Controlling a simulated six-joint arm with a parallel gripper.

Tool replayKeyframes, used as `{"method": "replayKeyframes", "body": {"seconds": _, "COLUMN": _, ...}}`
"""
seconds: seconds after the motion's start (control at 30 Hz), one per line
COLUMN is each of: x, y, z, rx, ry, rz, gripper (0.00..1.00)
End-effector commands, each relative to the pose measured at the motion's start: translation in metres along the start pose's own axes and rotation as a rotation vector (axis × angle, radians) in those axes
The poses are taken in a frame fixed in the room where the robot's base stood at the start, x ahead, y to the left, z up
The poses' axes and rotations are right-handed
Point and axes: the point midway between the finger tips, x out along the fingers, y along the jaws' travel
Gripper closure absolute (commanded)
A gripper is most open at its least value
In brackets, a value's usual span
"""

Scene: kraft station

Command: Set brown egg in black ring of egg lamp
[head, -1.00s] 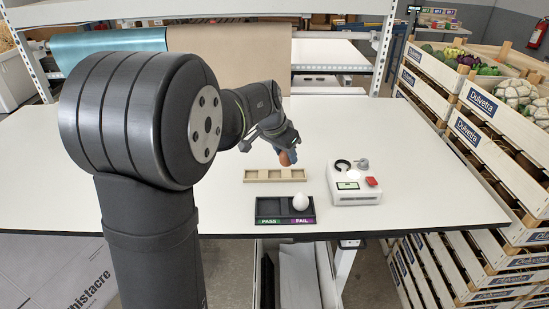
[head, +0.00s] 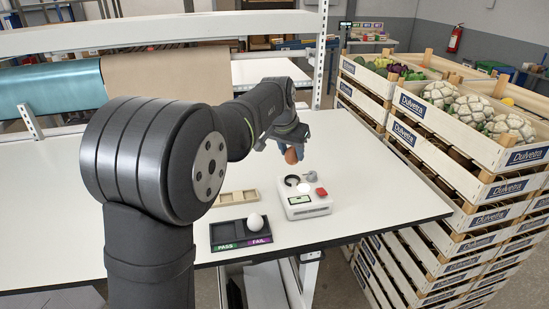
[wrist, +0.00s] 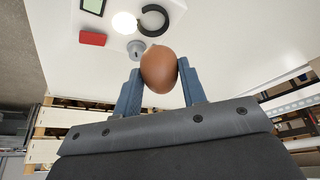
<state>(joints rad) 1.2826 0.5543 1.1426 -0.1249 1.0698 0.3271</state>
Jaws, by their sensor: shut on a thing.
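The brown egg (wrist: 159,70) is held between the two blue fingers of my gripper (wrist: 158,88) in the wrist view. In the head view the egg (head: 291,155) is in the air above the back of the egg lamp, below my gripper (head: 288,146). The egg lamp (head: 304,207) is a white box with a lit round spot, a red button, a small green-edged screen and a grey knob. Its black ring (head: 291,181) is empty; in the wrist view the open-sided black ring (wrist: 163,16) lies beyond the egg, apart from it.
A black tray (head: 228,227) with PASS and FAIL labels holds a white egg (head: 255,221) on the FAIL side. A wooden egg rack (head: 236,198) lies behind it. Stacked vegetable crates (head: 440,160) stand along the table's right side. White table (head: 370,200) right of the lamp is clear.

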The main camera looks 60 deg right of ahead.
Motion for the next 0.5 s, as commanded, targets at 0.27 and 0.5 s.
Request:
{"method": "replayKeyframes", "body": {"seconds": 0.27, "x": 0.015, "y": 0.002, "z": 0.002, "rx": 0.0, "ry": -0.002, "rz": 0.001, "gripper": 0.75}}
{"method": "replayKeyframes", "body": {"seconds": 0.5, "x": 0.036, "y": 0.002, "z": 0.011, "rx": 0.0, "ry": -0.001, "rz": 0.0, "gripper": 0.75}}
